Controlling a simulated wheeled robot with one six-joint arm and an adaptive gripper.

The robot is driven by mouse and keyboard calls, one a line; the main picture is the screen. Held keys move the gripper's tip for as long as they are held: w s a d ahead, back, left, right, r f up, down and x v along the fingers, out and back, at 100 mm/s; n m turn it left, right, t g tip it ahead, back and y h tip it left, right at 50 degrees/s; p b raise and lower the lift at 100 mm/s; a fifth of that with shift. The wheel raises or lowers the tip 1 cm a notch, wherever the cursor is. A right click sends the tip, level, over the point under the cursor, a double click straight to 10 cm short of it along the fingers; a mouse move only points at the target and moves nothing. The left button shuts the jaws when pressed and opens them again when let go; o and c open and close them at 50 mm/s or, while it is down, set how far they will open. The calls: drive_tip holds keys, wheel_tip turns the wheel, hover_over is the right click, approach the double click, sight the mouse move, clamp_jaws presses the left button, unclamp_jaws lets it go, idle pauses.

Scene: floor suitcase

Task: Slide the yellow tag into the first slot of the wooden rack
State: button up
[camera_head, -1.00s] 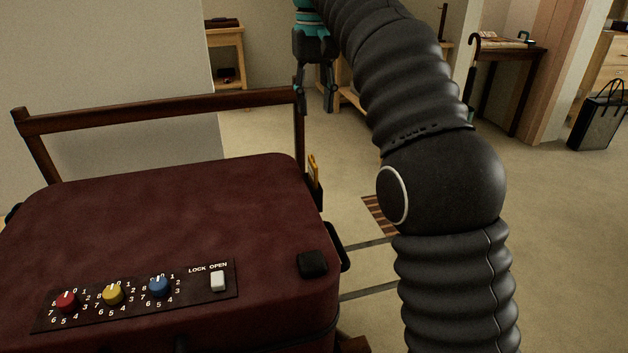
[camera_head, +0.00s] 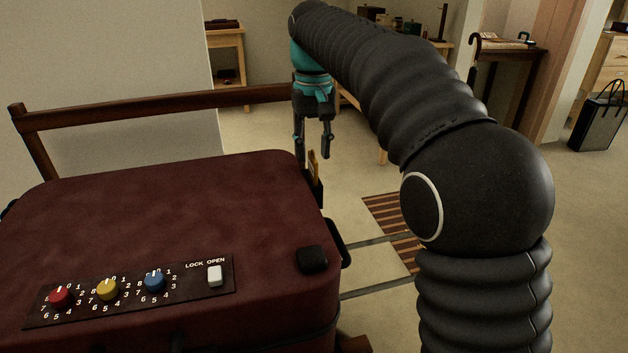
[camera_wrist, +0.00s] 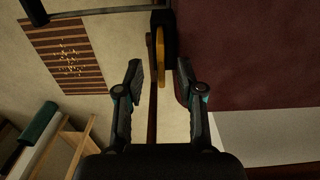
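The yellow tag (camera_head: 313,165) stands upright in a dark holder (camera_head: 317,190) at the right side of the maroon suitcase. In the wrist view the tag (camera_wrist: 160,62) lies ahead of the fingers, against the black holder (camera_wrist: 162,32). My gripper (camera_head: 313,152) points down just above the tag in the head view. In the wrist view my gripper (camera_wrist: 160,80) is open, with the tag's near end in line with the gap between its fingers. I cannot tell if they touch. I cannot identify the wooden rack with slots in these views.
The maroon suitcase (camera_head: 170,210) fills the lower left, with coloured dials and a switch on its panel. A wooden rail (camera_head: 160,104) runs behind it. A striped mat (camera_head: 392,215) lies on the floor to the right. Wooden tables (camera_head: 225,50) stand behind.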

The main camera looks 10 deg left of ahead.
drive_tip(key=shift+f, duration=1.35)
clamp_jaws()
wheel_tip(320, 180, up, 10)
drive_tip(key=shift+p, duration=1.05)
